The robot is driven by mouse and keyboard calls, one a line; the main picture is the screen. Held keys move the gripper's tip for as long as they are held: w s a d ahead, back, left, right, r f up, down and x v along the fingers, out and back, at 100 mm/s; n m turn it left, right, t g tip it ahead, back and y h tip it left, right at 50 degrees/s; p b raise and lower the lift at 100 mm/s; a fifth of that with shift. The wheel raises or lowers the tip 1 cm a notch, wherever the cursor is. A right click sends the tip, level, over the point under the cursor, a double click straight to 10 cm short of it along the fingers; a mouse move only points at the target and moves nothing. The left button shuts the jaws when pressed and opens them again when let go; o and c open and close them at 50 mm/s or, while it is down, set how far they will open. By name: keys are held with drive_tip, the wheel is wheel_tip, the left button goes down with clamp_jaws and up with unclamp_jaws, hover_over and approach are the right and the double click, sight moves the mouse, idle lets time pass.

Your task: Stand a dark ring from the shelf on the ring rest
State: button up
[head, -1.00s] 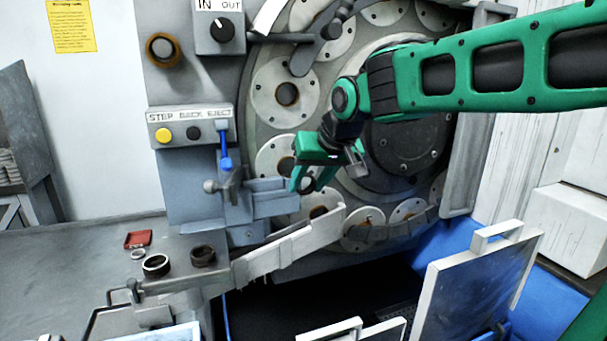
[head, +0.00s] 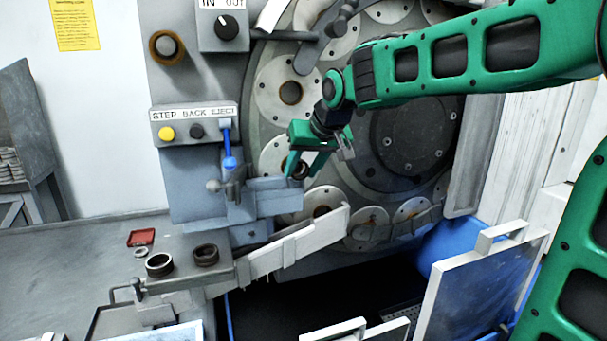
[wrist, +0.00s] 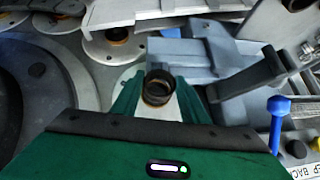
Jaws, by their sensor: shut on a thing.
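My gripper (head: 304,171) is in front of the lower left of the big disc, just above a grey-blue block. Its fingers are shut on a dark ring (head: 300,170). In the wrist view this dark ring (wrist: 158,86) is held between the green fingertips, with its opening visible. Two more rings, a dark one (head: 159,264) and a brown one (head: 206,255), lie on the grey shelf (head: 184,281) at lower left. I cannot tell for sure which part is the ring rest; the grey-blue block (head: 278,200) beside the disc is near my gripper.
A pale sloping chute (head: 290,250) runs from the shelf to the disc. A blue-handled lever (head: 229,163) stands left of my gripper, under the button panel (head: 194,120). A red tray (head: 141,237) lies at left. A hinged white-framed panel (head: 480,285) stands at lower right.

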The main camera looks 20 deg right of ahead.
drive_tip(key=shift+w, duration=1.95)
drive_tip(key=shift+f, duration=0.65)
idle(0.6)
drive_tip(key=o, duration=0.8)
drive_tip(key=shift+o, duration=0.6)
drive_tip(key=o, duration=0.8)
drive_tip(key=shift+o, duration=0.2)
drive_tip(key=shift+s, duration=0.1)
